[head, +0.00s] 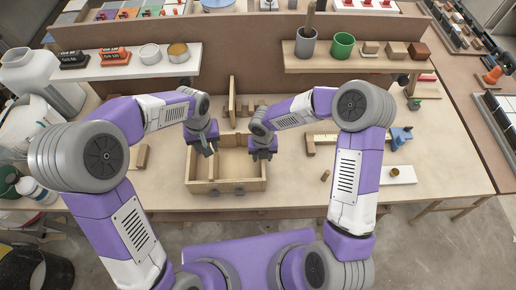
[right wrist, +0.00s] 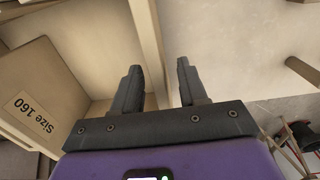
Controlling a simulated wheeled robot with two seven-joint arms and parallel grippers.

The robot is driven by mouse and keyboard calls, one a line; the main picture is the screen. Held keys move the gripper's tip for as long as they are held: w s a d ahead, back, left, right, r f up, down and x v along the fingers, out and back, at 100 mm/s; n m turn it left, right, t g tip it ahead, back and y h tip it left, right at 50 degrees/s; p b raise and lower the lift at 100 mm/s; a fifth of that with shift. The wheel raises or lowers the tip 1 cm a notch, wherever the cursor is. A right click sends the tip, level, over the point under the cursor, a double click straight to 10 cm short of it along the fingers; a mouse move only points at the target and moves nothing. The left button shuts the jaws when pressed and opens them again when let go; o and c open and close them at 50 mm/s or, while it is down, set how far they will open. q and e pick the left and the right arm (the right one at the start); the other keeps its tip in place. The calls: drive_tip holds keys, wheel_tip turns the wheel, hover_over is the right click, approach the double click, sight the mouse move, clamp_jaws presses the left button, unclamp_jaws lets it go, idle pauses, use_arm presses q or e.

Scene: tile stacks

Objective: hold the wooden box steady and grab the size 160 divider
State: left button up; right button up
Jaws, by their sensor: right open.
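The open wooden box (head: 226,187) stands at the middle of the bench, with a latch on its front and a partition inside. My left gripper (head: 209,150) is over its left part; whether its fingers touch the wall is unclear. My right gripper (head: 263,154) is at the right wall. In the right wrist view its fingers (right wrist: 159,82) are apart, with the box's wall edge (right wrist: 146,30) between or just beyond them. A light wooden piece labelled "Size 160" (right wrist: 35,113), the divider, shows at the left of that view, apart from the fingers.
An upright wooden board (head: 232,98) and small blocks stand behind the box. Shelves hold cups, including a green one (head: 343,45). A blue tool (head: 400,137) and small cylinder (head: 325,175) lie right. Bare bench shows at front right.

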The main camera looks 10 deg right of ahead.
drive_tip(key=shift+f, duration=1.05)
clamp_jaws()
idle(0.8)
